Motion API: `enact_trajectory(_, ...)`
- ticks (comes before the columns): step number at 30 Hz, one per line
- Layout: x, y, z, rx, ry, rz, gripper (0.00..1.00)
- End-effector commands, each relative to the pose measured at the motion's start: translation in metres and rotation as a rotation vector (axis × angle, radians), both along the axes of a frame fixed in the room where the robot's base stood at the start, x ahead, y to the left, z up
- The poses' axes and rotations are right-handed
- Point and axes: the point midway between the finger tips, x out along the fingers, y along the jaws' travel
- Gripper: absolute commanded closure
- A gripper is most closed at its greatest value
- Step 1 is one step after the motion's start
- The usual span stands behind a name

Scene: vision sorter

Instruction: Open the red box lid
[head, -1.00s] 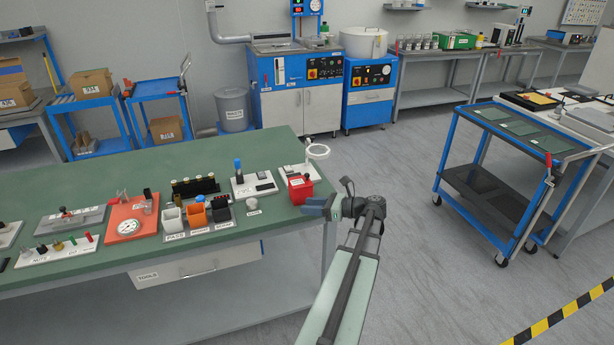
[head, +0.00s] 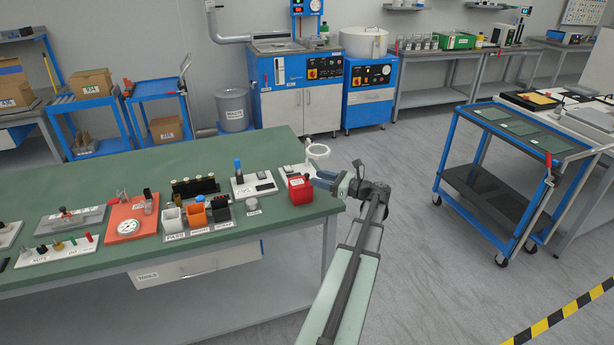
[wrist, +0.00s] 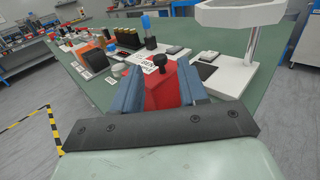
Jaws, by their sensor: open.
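The red box (head: 300,190) stands near the right end of the green workbench. In the wrist view the red box (wrist: 162,90) shows a white label on top and a dark round knob. Its lid looks closed. My gripper (head: 322,182) is just to the right of the box in the head view. In the wrist view my gripper (wrist: 160,97) is open, with one blue finger on each side of the box in the picture. I cannot tell whether the fingers touch it. The lower part of the box is hidden by my gripper.
A white ring-topped stand (head: 317,151) is close behind the box; it is large at upper right in the wrist view (wrist: 240,14). White, orange and black bins (head: 196,215) and a small grey knob (head: 253,202) lie left. The green bench (head: 110,168) has bare space behind.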

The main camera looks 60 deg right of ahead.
Motion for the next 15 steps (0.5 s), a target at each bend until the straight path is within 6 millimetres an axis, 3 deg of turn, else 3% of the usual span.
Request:
enact_trajectory(6, 0.033, 0.000, 0.000, 0.000, 0.000, 0.002, 0.57)
enact_trajectory(15, 0.053, 0.000, 0.000, 0.000, 0.001, 0.001, 0.57)
